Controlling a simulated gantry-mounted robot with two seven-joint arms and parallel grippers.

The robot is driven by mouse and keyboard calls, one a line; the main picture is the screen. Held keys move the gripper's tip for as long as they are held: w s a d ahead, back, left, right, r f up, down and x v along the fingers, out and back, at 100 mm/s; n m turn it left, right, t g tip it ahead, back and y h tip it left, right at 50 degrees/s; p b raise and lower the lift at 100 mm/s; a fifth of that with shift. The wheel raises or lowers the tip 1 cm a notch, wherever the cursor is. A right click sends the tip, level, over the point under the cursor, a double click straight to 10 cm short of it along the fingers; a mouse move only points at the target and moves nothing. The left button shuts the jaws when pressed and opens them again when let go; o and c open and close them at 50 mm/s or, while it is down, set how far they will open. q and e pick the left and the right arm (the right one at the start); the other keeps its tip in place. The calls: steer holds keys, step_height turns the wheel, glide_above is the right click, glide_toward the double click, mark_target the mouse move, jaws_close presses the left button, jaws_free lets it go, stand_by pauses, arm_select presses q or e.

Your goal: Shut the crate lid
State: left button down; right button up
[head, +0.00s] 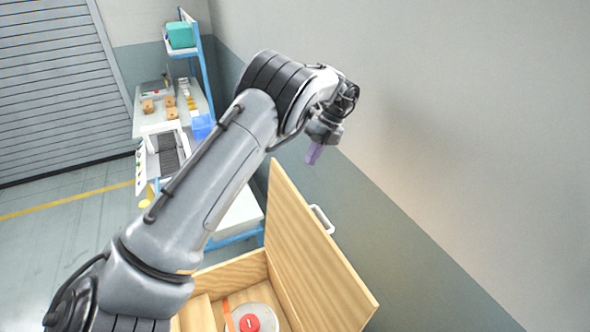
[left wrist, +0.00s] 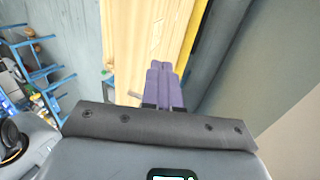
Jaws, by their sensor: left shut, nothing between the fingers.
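The wooden crate (head: 232,272) is at the bottom of the head view. Its wooden lid (head: 305,265) stands open and upright along the crate's right side, with a pale handle (head: 322,219) on its outer face. My left gripper (head: 314,154) is shut and empty, above the lid's far upper corner in the head view. In the left wrist view the purple fingers (left wrist: 164,84) are together, in front of the pale wood of the lid (left wrist: 152,35). I cannot tell whether they touch it. My right gripper is not in view.
Inside the crate lies a round grey part with a red centre (head: 249,322) and an orange strip. A wall (head: 430,130) stands close on the right. A workbench (head: 180,120) with small parts and a blue-framed rack stands at the back left.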

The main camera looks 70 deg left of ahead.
arm_select(q)
steer(key=s+f+p, duration=0.2)
steer(key=s+f, duration=0.1)
steer(key=s, duration=0.2)
steer(key=shift+s+d+f, duration=0.2)
steer(key=shift+s, duration=0.2)
steer(key=shift+s, duration=0.1)
